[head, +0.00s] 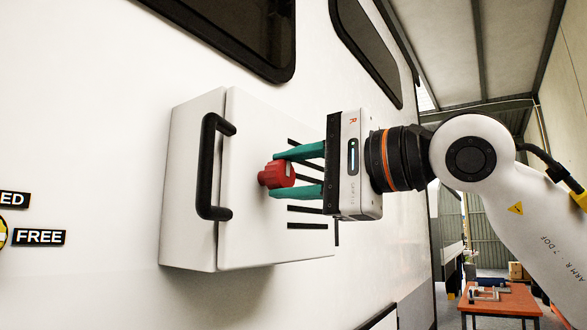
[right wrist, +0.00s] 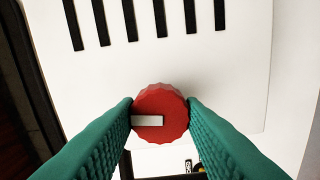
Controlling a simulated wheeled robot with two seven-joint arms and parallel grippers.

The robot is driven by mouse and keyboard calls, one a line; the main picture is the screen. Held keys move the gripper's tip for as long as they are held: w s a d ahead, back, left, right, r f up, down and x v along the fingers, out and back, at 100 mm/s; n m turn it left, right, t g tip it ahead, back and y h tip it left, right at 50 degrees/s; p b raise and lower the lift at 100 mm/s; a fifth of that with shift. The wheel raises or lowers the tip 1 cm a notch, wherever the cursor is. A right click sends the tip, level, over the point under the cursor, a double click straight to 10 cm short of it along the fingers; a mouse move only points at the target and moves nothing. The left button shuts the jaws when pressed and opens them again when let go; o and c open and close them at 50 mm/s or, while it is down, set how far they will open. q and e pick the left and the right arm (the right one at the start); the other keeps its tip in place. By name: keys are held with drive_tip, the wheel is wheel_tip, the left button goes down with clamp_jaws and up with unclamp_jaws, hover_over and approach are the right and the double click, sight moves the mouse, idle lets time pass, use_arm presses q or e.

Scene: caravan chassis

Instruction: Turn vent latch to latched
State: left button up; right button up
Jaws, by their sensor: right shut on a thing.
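The vent latch is a red ribbed knob (head: 277,174) on the front of a white vent box (head: 245,240) that stands out from the caravan wall. My right gripper (head: 283,174) has its green fingers on either side of the knob and is shut on it. In the right wrist view the knob (right wrist: 162,115) sits between both fingertips, and its white pointer mark points to the picture's left. A label reading FREE (head: 39,237) and one ending in ED (head: 14,199) show at the left edge of the head view. My left gripper is not in view.
A black handle (head: 212,167) stands out from the vent box, left of the knob. Dark slots (head: 308,209) lie behind the fingers. Dark windows (head: 240,30) are above. An orange table (head: 503,302) stands far back at the right.

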drive_tip(key=shift+n, duration=0.7)
drive_tip(key=o, duration=1)
drive_tip(key=shift+s+d+f, duration=0.1)
drive_tip(key=shift+s+d, duration=0.15)
drive_tip(key=shift+d, duration=0.15)
drive_tip(key=shift+b+v, duration=1.9)
drive_tip(key=shift+v, duration=3.65)
